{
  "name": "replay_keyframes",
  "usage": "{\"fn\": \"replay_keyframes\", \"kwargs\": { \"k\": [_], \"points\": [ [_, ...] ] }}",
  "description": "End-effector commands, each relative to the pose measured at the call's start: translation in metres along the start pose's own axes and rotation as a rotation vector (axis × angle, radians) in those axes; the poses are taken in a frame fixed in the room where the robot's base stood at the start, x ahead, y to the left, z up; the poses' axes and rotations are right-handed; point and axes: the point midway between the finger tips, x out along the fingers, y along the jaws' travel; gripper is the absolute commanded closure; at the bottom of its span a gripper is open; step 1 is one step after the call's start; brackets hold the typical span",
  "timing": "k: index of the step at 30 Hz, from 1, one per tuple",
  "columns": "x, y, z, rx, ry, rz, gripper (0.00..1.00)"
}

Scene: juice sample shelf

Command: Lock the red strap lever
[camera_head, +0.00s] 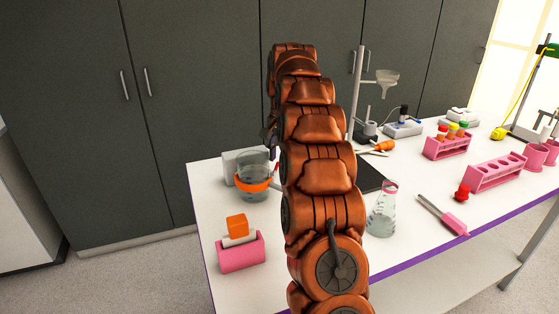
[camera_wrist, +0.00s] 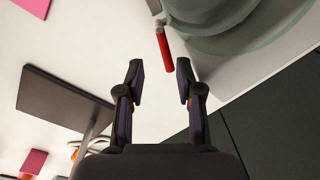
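The red lever (camera_wrist: 165,50) shows in the wrist view as a thin red bar, angled slightly, beside a large round grey-green glass-like body (camera_wrist: 225,18). My gripper (camera_wrist: 159,66) is open, its two dark fingers apart with nothing held. The lever's near end appears between the fingertips in the picture, closer to the right finger; whether it touches is unclear. In the head view a glass vessel with an orange band (camera_head: 252,184) stands on the table's left part, left of my arm.
The white table (camera_head: 215,204) also holds a pink block with an orange top (camera_head: 240,252), a flask (camera_head: 382,212), pink racks (camera_head: 495,172) and a stand with a funnel (camera_head: 357,90). The stand's dark base plate (camera_wrist: 62,97) lies left of my fingers.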

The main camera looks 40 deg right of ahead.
Motion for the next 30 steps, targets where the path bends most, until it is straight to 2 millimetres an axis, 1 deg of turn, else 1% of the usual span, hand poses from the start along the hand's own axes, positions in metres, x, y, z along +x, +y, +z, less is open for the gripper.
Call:
{"fn": "replay_keyframes", "kwargs": {
  "k": [6, 13, 15, 21, 30],
  "points": [
    [-0.019, -0.001, -0.001, -0.001, 0.003, -0.002, 0.64],
    [-0.035, 0.0, 0.0, -0.001, 0.001, -0.001, 0.64],
    [-0.044, 0.0, 0.0, -0.001, 0.001, -0.001, 0.64],
    [-0.059, -0.001, -0.001, -0.002, 0.002, -0.001, 0.64],
    [-0.065, -0.005, 0.019, -0.05, -0.011, 0.004, 0.64]
  ]
}}
